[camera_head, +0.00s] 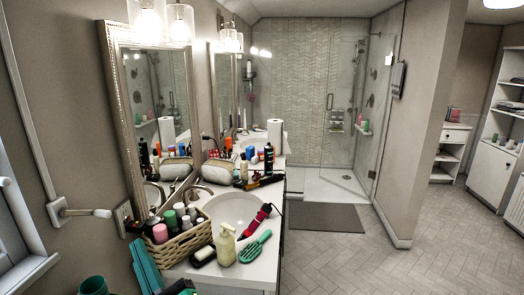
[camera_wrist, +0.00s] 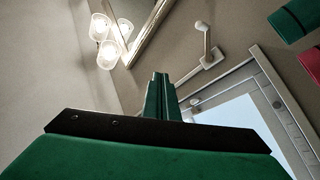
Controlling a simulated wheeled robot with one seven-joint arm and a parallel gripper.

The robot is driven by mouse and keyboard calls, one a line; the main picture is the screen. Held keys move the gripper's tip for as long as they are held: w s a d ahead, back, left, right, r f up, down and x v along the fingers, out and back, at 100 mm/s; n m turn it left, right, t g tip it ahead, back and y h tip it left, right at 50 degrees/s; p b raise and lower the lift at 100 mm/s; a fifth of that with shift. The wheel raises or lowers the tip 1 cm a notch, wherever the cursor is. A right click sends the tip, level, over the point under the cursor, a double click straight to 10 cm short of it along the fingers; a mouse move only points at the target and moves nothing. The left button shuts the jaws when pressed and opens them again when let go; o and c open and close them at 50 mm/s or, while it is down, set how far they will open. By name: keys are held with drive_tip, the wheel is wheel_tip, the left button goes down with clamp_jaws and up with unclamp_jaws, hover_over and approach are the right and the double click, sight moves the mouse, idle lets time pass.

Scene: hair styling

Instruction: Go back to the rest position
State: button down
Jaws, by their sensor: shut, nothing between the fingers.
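My gripper (camera_head: 139,245) is at the lower left of the head view, in front of the counter's near left end, its green fingers pointing up and left. In the wrist view its fingers (camera_wrist: 161,77) stand together in one narrow column, shut and empty, above a black bracket. They point towards the wall, below the mirror frame. The rest position itself is not marked in either view.
The counter (camera_head: 210,268) holds a wicker basket (camera_head: 178,238) of bottles, a pale pump bottle (camera_head: 226,246), a teal hairbrush (camera_head: 255,247) and a red-black styling tool (camera_head: 257,221). A wall arm (camera_head: 82,212) juts out at left. The floor (camera_head: 340,255) at right is clear.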

drive_tip(key=s+d+f+m+t+h, duration=0.1)
drive_tip(key=s+d+f+m+h, duration=0.3)
drive_tip(key=f, duration=0.5)
drive_tip(key=s+d+f+m+h, duration=0.35)
drive_tip(key=d+f, duration=0.25)
drive_tip(key=f, duration=0.2)
drive_tip(key=s+d+f+m+t+h, duration=0.15)
drive_tip(key=d+f+m+h, duration=0.3)
drive_tip(key=f, duration=0.45)
drive_tip(key=s+d+f+g+h, duration=0.1)
drive_tip(key=s+d+f, duration=0.2)
drive_tip(key=s, duration=0.5)
drive_tip(key=s+d+f+m+g+h, duration=0.1)
drive_tip(key=s+d+f+g, duration=0.1)
drive_tip(key=s, duration=0.6)
drive_tip(key=s+d+f+g, duration=0.1)
drive_tip(key=s+d+f, duration=0.4)
drive_tip(key=s, duration=0.3)
drive_tip(key=shift+d+m+g+h, duration=0.3)
drive_tip(key=shift+d+g+h, duration=0.05)
drive_tip(key=shift+d+h, duration=0.1)
drive_tip(key=shift+w, duration=0.1)
